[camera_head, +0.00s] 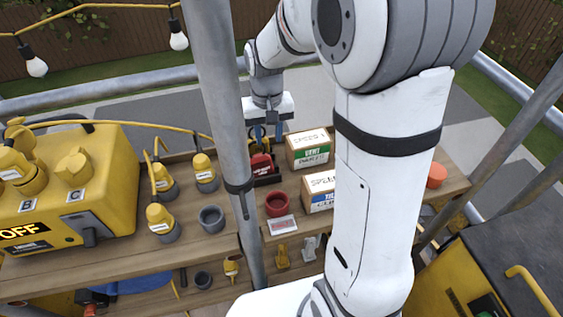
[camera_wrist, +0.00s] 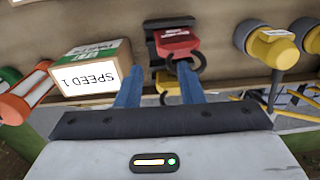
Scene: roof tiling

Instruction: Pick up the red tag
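The red tag (camera_head: 262,162) sits in a dark holder (camera_head: 266,179) on the wooden shelf, behind the red cup. In the wrist view the tag (camera_wrist: 179,41) shows at top centre with a black ring hanging from it, against the dark holder (camera_wrist: 157,26). My gripper (camera_head: 268,138) is above the tag in the head view, its two blue fingers apart. In the wrist view the fingers of my gripper (camera_wrist: 158,72) are open with nothing between them. The right fingertip lies close to the tag's ring; I cannot tell whether they touch.
The "SPEED 1" box (camera_head: 309,149) stands just right of the tag; another box (camera_head: 318,190) is in front of it. A red cup (camera_head: 277,204), grey cup (camera_head: 211,219) and yellow plugs (camera_head: 205,172) stand nearby. A metal pole (camera_head: 222,110) rises left of my gripper.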

